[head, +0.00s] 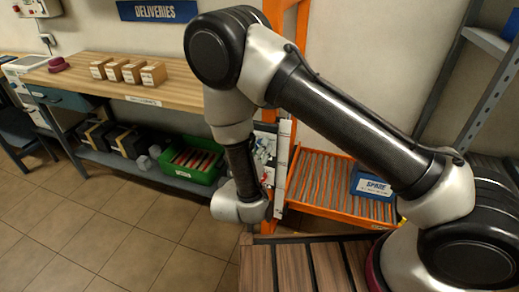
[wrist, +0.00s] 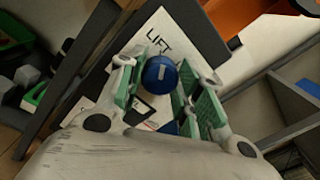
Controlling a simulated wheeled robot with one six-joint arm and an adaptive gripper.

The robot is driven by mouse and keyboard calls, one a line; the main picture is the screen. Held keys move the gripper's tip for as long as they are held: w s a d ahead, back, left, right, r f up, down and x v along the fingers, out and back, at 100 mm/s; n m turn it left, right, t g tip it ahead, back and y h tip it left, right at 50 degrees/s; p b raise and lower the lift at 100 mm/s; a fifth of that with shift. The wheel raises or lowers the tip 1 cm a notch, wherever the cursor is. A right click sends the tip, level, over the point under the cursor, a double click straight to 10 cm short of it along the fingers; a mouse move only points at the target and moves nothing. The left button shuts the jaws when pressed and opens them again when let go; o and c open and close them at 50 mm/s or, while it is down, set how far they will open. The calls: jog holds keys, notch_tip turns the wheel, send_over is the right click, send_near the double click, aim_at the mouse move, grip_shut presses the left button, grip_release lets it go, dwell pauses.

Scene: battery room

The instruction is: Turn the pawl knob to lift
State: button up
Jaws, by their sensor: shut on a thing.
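The pawl knob (wrist: 160,74) is round and blue with a short white mark on its face, seen in the wrist view. It sits in front of a white plate (wrist: 181,43) printed with "LIFT". My gripper (wrist: 166,76) has its green-padded fingers on either side of the knob and is shut on it. More blue shows below the knob, between the fingers, partly hidden. The lower part of the plate is covered by my gripper. In the head view my arm hides the knob, beside the orange frame (head: 281,35).
An orange rack (head: 337,176) holds a blue "SPARE" box (head: 371,184). Grey metal shelving (head: 483,90) stands at the right. Tiled floor at front left is clear.

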jog(key=shift+n, duration=0.8)
jog(key=o, duration=1)
notch_tip(320, 180, up, 10)
